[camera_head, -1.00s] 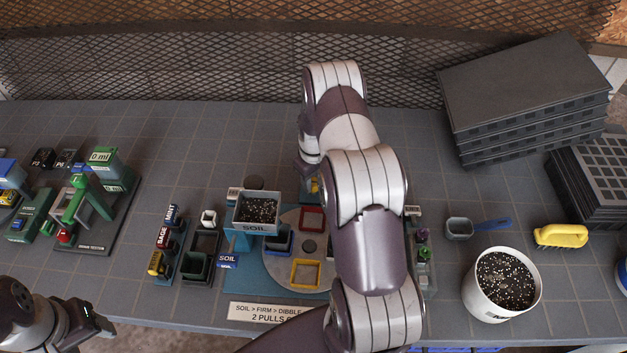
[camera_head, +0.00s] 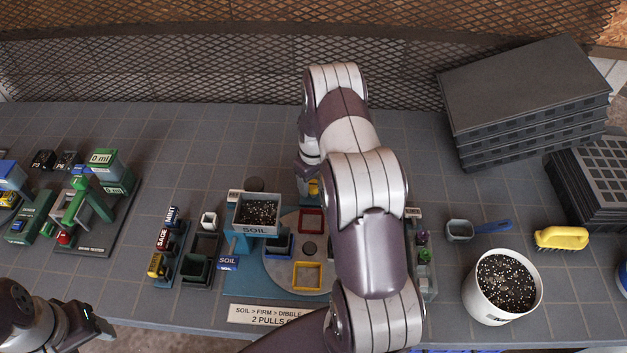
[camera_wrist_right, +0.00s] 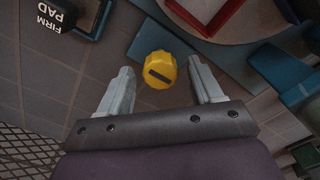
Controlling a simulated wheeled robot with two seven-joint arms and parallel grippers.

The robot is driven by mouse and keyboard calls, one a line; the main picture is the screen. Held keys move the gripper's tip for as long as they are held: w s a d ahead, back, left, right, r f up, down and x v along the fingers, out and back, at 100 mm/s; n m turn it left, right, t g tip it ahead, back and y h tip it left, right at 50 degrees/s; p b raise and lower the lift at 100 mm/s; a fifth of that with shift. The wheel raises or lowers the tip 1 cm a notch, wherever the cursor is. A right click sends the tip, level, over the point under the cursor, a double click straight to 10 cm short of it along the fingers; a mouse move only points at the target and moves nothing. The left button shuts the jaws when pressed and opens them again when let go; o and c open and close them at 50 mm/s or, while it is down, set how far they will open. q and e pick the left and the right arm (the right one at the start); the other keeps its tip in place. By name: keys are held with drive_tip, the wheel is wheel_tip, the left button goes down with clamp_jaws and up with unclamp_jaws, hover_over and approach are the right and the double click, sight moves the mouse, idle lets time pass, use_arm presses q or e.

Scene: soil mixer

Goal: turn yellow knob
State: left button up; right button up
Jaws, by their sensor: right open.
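The yellow knob (camera_wrist_right: 159,70) has a faceted rim and a dark bar mark on its face. In the right wrist view it sits between the two fingers of my open right gripper (camera_wrist_right: 160,76), with a gap visible on both sides. In the head view only a small yellow patch of the knob (camera_head: 313,187) shows beside my right gripper (camera_head: 304,187), at the back of the round-plate station; my right arm hides the rest. My left gripper (camera_head: 100,325) is at the lower left, far from the knob, and its finger opening is unclear.
A tray of soil (camera_head: 258,212) stands left of the knob, above the grey round plate (camera_head: 290,218). A black block labelled FIRM PAD (camera_wrist_right: 60,15) is near the right gripper. A white soil bucket (camera_head: 483,307) and yellow brush (camera_head: 561,237) are at the right.

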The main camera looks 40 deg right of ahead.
sight(313, 184)
wheel_tip(313, 184, up, 13)
drive_tip(key=b, duration=0.1)
drive_tip(key=shift+f+b, duration=0.15)
drive_tip(key=shift+b, duration=0.15)
drive_tip(key=s+a+r, duration=0.3)
drive_tip(key=s+a, duration=0.5)
drive_tip(key=a, duration=0.2)
drive_tip(key=s+a+r+t, duration=0.1)
drive_tip(key=s+a+r, duration=0.1)
drive_tip(key=s+a, duration=0.6)
drive_tip(key=shift+s+a+r+m, duration=0.15)
drive_tip(key=shift+a+r+m, duration=0.25)
drive_tip(key=shift+a, duration=0.8)
